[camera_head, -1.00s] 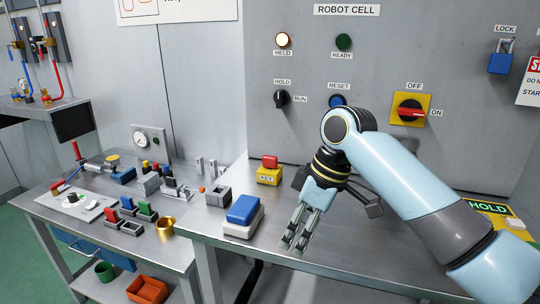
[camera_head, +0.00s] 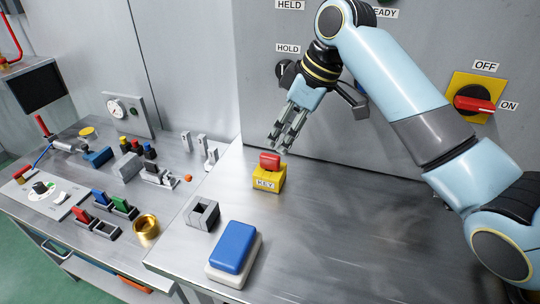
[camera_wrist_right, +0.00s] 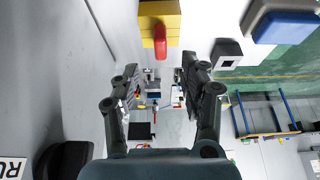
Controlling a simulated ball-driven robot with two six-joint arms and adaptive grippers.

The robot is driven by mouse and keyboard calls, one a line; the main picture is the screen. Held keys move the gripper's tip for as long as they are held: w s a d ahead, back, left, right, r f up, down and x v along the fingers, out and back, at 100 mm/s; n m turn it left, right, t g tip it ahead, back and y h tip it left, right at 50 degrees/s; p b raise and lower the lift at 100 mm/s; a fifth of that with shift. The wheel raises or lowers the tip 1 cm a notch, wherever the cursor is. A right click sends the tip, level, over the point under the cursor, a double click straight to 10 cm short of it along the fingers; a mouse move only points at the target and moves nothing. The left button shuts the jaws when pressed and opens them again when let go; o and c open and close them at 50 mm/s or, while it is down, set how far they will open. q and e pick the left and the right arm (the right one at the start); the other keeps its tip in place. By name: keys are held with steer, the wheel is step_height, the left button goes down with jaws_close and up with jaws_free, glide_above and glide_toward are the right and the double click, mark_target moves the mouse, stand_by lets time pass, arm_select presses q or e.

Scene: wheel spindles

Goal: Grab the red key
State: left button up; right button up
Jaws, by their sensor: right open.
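The red key (camera_head: 270,161) stands in a yellow block (camera_head: 268,179) labelled KEY, on the metal table near the panel. My right gripper (camera_head: 283,145) is open and empty, with its fingertips close above and slightly right of the red key in the head view. In the right wrist view the red key (camera_wrist_right: 160,42) and its yellow block (camera_wrist_right: 170,22) show at the top. There the open fingers of my right gripper (camera_wrist_right: 160,75) are apart from the key. My left gripper is not in view.
A blue-topped white box (camera_head: 235,250) and a grey hollow block (camera_head: 202,213) stand nearer on the table. The panel with a yellow-backed red switch (camera_head: 474,104) rises behind. A lower bench at left holds a gauge (camera_head: 118,110) and a brass ring (camera_head: 146,226). The table right of the key is clear.

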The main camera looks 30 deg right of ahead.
mark_target(271, 155)
steer(key=shift+x, duration=1.1)
steer(key=p+x, duration=0.1)
steer(key=x, duration=0.3)
steer(key=shift+a+f, duration=0.1)
steer(key=shift+f, duration=0.1)
steer(key=shift+w+a+f, duration=0.1)
steer(key=shift+w+f, duration=0.1)
steer(key=shift+f, duration=0.3)
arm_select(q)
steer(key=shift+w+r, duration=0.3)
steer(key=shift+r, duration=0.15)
arm_select(e)
steer(key=shift+c, duration=1.1)
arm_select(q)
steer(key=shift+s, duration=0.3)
arm_select(e)
jaws_close()
